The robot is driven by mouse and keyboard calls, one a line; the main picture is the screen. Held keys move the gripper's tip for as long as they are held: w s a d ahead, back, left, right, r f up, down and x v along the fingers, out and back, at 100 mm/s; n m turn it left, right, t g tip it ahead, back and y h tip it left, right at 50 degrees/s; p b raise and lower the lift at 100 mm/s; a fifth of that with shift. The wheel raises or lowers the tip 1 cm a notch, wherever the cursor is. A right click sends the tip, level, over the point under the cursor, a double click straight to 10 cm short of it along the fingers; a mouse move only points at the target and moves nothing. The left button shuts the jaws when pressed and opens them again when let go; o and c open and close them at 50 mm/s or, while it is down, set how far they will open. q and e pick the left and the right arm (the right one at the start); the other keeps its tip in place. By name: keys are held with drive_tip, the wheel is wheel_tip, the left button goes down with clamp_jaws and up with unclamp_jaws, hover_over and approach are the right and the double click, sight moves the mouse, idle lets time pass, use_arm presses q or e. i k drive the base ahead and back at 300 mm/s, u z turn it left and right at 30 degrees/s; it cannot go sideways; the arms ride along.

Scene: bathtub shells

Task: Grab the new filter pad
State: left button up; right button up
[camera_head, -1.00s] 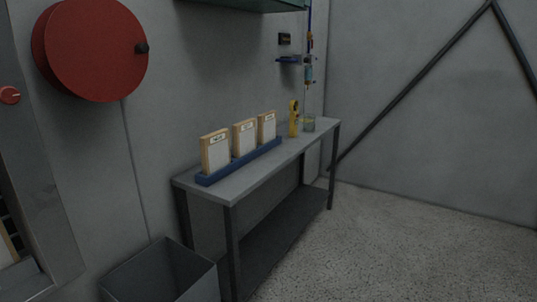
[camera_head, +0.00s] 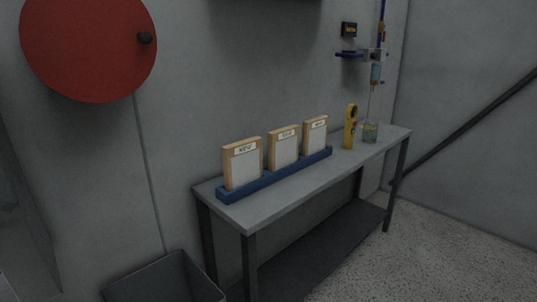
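Three filter pads with tan frames and white faces stand upright in a row in a blue rack (camera_head: 275,175) on a grey table (camera_head: 290,198). The left pad (camera_head: 243,166) has a label reading NEW. The middle pad (camera_head: 284,149) and the right pad (camera_head: 314,138) carry similar labels. Neither of my grippers is in view.
An open grey bin (camera_head: 165,280) stands on the floor at lower left. A red disc (camera_head: 88,48) is on the wall. The floor (camera_head: 400,255) at right is clear.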

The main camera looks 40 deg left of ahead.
sight(242, 160)
drive_tip(key=i, duration=3.2)
drive_tip(key=u, duration=2.85)
